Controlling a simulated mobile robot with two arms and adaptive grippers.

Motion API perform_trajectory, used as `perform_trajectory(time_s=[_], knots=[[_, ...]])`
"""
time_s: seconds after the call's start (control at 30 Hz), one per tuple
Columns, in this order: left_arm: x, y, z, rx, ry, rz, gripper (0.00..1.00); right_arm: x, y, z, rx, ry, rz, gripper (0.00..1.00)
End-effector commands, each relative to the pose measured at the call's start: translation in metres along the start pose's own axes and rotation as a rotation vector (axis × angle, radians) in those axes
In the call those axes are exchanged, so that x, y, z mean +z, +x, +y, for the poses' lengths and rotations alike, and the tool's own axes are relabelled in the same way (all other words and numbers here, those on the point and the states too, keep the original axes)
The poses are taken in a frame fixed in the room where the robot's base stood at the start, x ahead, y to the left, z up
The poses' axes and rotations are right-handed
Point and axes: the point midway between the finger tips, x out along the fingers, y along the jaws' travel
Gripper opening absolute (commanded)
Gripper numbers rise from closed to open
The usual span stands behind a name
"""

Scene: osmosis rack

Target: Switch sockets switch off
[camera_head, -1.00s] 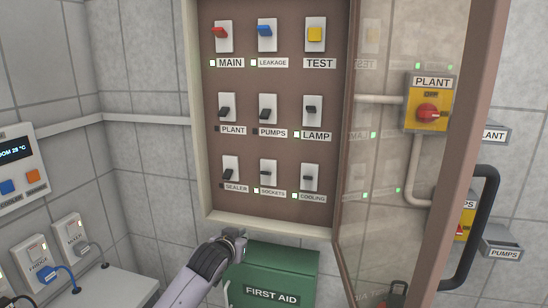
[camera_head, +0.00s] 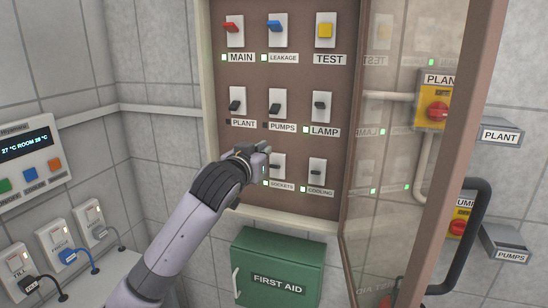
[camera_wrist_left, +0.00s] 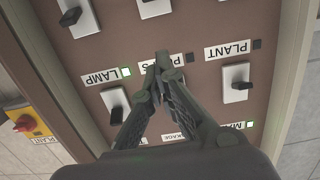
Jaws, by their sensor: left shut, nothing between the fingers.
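The sockets switch (camera_head: 278,162) is a white plate with a dark lever in the bottom row of the panel, partly covered by my left gripper in the head view. Its label (camera_head: 283,187) has a lit green indicator. My left gripper (camera_head: 266,148) is shut and empty, just in front of the panel at the plate's upper left. In the left wrist view the shut fingertips (camera_wrist_left: 161,60) overlap the PUMPS label. The sockets plate (camera_wrist_left: 153,7) is at the top edge there, apart from the tips in the picture. Whether anything touches is unclear. My right gripper is not in view.
The cooling switch (camera_head: 317,171) sits right of sockets; my arm hides the sealer switch. The pumps switch (camera_head: 276,101) is above. The open glass door (camera_head: 460,150) stands at the right. A green first aid box (camera_head: 278,268) hangs below.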

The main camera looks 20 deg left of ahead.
Motion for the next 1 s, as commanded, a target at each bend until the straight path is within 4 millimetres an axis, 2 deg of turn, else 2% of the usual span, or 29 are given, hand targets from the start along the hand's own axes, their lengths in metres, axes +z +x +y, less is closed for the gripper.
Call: perform_trajectory(time_s=[0.6, 0.8, 1.0], knots=[[-0.004, 0.094, 0.0, -0.001, 0.001, -0.001, 0.0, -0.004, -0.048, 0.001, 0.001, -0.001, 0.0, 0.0], [0.024, 0.084, 0.0, 0.0, 0.002, -0.003, 0.0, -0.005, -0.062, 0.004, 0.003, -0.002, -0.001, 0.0], [0.036, 0.08, 0.0, 0.001, 0.002, 0.0, 0.0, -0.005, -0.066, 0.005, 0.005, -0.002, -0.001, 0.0]])
